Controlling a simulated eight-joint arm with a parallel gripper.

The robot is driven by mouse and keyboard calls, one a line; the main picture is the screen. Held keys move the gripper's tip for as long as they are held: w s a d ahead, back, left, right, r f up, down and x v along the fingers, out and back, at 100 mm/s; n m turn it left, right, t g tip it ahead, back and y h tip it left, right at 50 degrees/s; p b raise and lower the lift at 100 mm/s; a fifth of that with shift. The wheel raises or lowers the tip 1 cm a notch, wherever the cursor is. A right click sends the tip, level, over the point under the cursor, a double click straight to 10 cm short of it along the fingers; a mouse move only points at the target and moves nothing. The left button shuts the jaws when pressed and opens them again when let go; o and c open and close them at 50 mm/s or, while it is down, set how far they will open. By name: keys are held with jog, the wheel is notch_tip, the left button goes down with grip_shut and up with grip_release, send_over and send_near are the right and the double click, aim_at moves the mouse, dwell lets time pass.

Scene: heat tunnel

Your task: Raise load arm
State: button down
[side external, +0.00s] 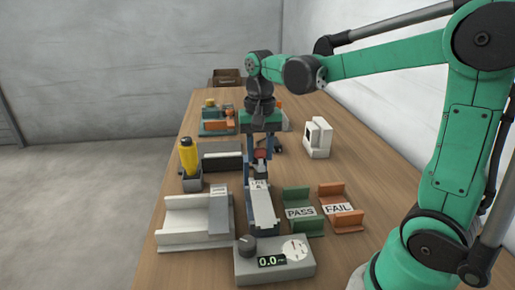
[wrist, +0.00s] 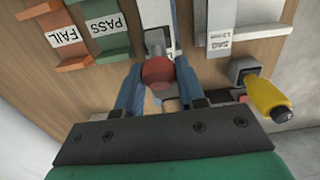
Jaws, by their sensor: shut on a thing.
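The load arm shows as a grey lever with a red knob (wrist: 158,72) on its end in the wrist view. The red knob also shows in the side view (side external: 262,154). My gripper (side external: 260,158) points down with its two blue fingers on either side of the knob, shut on it. The wrist view shows the fingers (wrist: 159,68) flanking the knob closely. A long pale fixture with a label (side external: 262,206) runs from the knob towards the camera. I cannot tell the lever's exact angle, since the fingers hide part of it.
A grey box with a dial and a 0.0 display (side external: 273,261) stands in front. Green PASS (side external: 302,212) and orange FAIL (side external: 341,209) trays are on the right. A white tray (side external: 196,220) and a yellow-handled tool (side external: 189,157) are on the left.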

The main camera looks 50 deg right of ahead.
jog(key=shift+w+d+r, duration=1)
jog(key=shift+w+r, duration=0.05)
jog(key=shift+w+d+r, duration=0.35)
jog(key=shift+w+d, duration=0.35)
jog(key=shift+d, duration=0.05)
jog(key=w+d, duration=0.5)
jog(key=shift+w+d, duration=0.2)
dwell(0.4)
jog(key=shift+f, duration=0.1)
grip_release()
notch_tip(320, 180, up, 7)
dwell(0.7)
